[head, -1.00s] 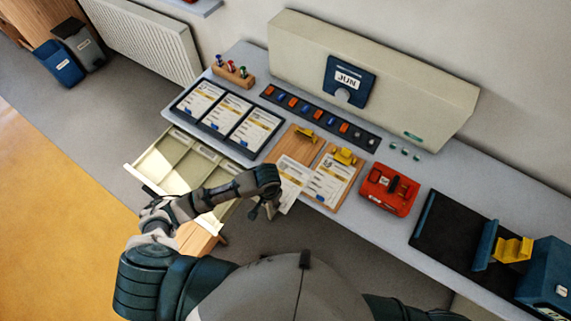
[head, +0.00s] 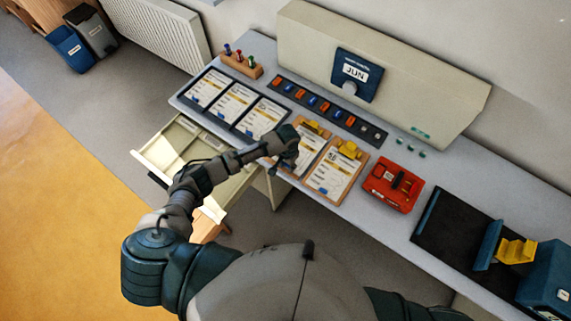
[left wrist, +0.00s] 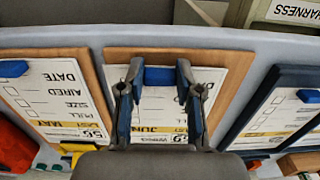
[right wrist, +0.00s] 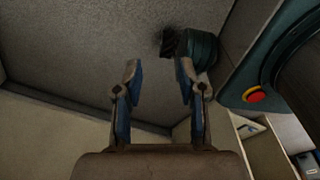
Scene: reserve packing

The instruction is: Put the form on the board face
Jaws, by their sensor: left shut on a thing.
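The form (left wrist: 155,103), a white printed sheet with a blue tab (left wrist: 159,75), lies over the face of the middle wooden board (left wrist: 228,60) in the left wrist view. My left gripper (left wrist: 157,82) is shut on the form by its blue tab, at the board's near end. In the head view my left gripper (head: 286,160) covers part of this board and form (head: 311,143). The board's yellow clip (head: 317,128) is at its far end; whether the form is under it cannot be told. My right gripper (right wrist: 158,78) is open and empty, away from the table.
A second wooden board (head: 357,178) with a form and yellow clip lies to the right, beside a red device (head: 393,186). An open drawer (head: 150,158) juts out below the table's front edge.

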